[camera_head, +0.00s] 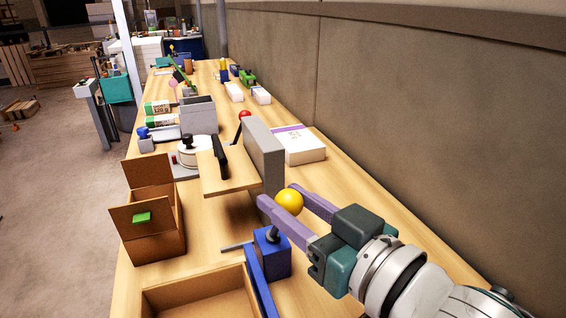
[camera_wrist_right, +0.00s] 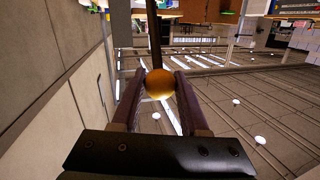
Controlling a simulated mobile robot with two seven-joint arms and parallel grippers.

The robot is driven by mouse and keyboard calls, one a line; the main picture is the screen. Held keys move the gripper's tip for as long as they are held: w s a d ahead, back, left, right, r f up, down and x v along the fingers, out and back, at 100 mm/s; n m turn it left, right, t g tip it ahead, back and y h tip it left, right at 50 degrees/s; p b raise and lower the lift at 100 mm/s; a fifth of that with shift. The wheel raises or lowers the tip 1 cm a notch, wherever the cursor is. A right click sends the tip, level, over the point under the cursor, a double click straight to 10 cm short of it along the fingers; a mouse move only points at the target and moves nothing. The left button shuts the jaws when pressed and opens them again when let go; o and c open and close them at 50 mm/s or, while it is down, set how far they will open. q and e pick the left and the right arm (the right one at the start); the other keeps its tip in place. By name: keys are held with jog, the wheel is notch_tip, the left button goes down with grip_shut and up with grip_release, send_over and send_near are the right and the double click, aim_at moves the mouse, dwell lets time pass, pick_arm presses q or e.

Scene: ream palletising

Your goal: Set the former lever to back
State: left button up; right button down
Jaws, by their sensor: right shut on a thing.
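The yellow ball knob (camera_head: 289,202) sits between the purple fingers of my right gripper (camera_head: 290,200), which is shut on it. In the right wrist view the knob (camera_wrist_right: 159,83) lies between the two fingertips (camera_wrist_right: 160,88), with a dark rod (camera_wrist_right: 154,40) running away from it. I take this to be the former lever. The former has an upright grey panel (camera_head: 264,155) and a wooden board (camera_head: 226,180) with a black handle, just left of the knob. My left gripper is not in view.
A blue block (camera_head: 271,255) with a blue bar stands below my gripper. An open cardboard box (camera_head: 157,235) and another carton (camera_head: 200,287) stand at the near left. A white ream (camera_head: 299,146) lies behind the panel. The wall (camera_head: 430,120) runs along the right of the bench.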

jog(key=w+p, duration=0.1)
jog(key=w+r+g+h+p, duration=0.1)
jog(key=p, duration=0.1)
jog(key=w+a+r+g+p, duration=0.1)
jog(key=p, duration=0.1)
jog(key=shift+w+r+m+h, duration=0.2)
jog(key=shift+w+m+h, duration=0.1)
jog(key=shift+w+h, duration=0.1)
jog(key=shift+w+a+f+m+g+h+b, duration=0.1)
jog(key=shift+w+a+g+h, duration=0.1)
jog(key=shift+w+g, duration=0.35)
jog(key=shift+w+a+f+m+g+h+b, duration=0.1)
jog(key=shift+w+a+g+h, duration=0.1)
jog(key=shift+w+g, duration=0.35)
jog(key=shift+w+a+f+m+g+h+b, duration=0.1)
jog(key=shift+w+a+g+h, duration=0.1)
jog(key=shift+w+g, duration=0.3)
jog(key=shift+w, duration=0.15)
